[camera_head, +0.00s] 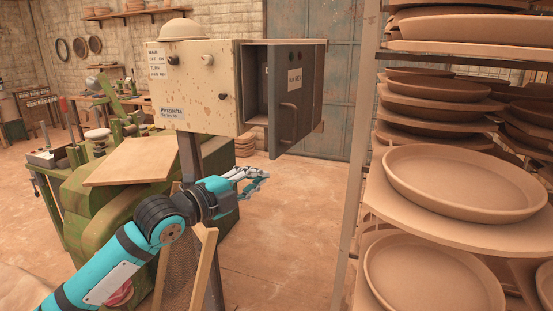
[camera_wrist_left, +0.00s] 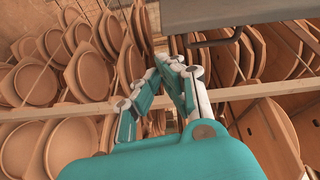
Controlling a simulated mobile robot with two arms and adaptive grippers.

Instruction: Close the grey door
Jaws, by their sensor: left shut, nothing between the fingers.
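The grey door (camera_head: 298,97) belongs to the beige control box (camera_head: 200,84) in the head view. The wrist view shows the shut fingers (camera_wrist_left: 172,66) from behind. A grey edge with a dark bar (camera_wrist_left: 215,40) crosses the top of that view; I cannot tell surely what it is. My right gripper is not in view.
A rack (camera_head: 362,170) of clay dishes (camera_head: 465,182) stands close on the right. A green machine (camera_head: 105,205) with a wooden board (camera_head: 132,160) is at the left. The floor (camera_head: 295,210) between machine and rack is clear.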

